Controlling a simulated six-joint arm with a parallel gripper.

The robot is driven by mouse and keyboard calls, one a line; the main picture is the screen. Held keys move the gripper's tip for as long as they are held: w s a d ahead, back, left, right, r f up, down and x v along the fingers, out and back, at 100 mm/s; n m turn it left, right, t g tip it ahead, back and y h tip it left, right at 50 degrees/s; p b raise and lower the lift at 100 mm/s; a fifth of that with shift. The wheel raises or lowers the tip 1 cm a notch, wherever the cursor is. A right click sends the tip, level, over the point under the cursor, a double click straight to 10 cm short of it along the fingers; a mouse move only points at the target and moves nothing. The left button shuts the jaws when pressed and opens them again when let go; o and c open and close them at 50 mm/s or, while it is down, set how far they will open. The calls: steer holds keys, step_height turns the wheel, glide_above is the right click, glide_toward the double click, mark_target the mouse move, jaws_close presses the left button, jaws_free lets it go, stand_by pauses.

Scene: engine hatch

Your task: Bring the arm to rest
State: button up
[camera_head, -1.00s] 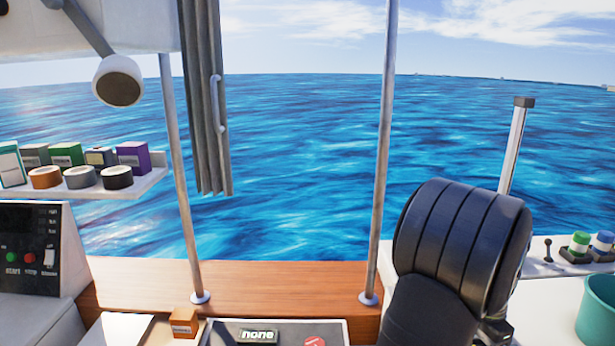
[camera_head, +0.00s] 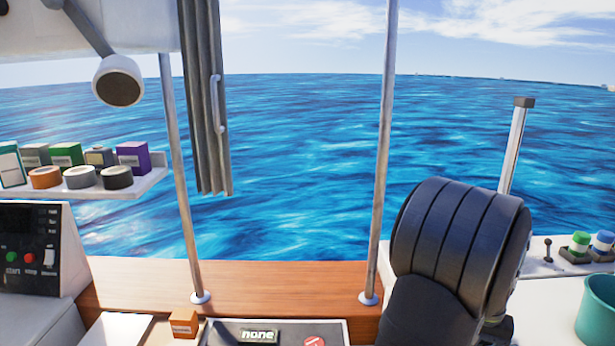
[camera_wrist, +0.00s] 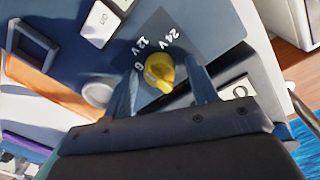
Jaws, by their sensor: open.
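My gripper (camera_wrist: 162,88) shows in the wrist view, with its jaws open. Its two fingers stand on either side of a yellow knob (camera_wrist: 159,70) on a dark panel (camera_wrist: 205,45) marked 24 V and 12 V. I cannot tell whether either finger touches the knob. In the head view, a large dark link of my arm (camera_head: 455,240) stands at the right; my gripper is not seen there.
Near the gripper are a white switch (camera_wrist: 101,22), a round grey ring (camera_wrist: 98,94) and an orange strip (camera_wrist: 48,85). In the head view, poles (camera_head: 378,180) rise from a wooden ledge (camera_head: 285,285). A shelf (camera_head: 140,188) holds boxes and rolls. A teal bucket (camera_head: 597,310) stands right.

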steer(key=n, duration=0.3)
steer(key=shift+r, duration=0.6)
stand_by(2.2)
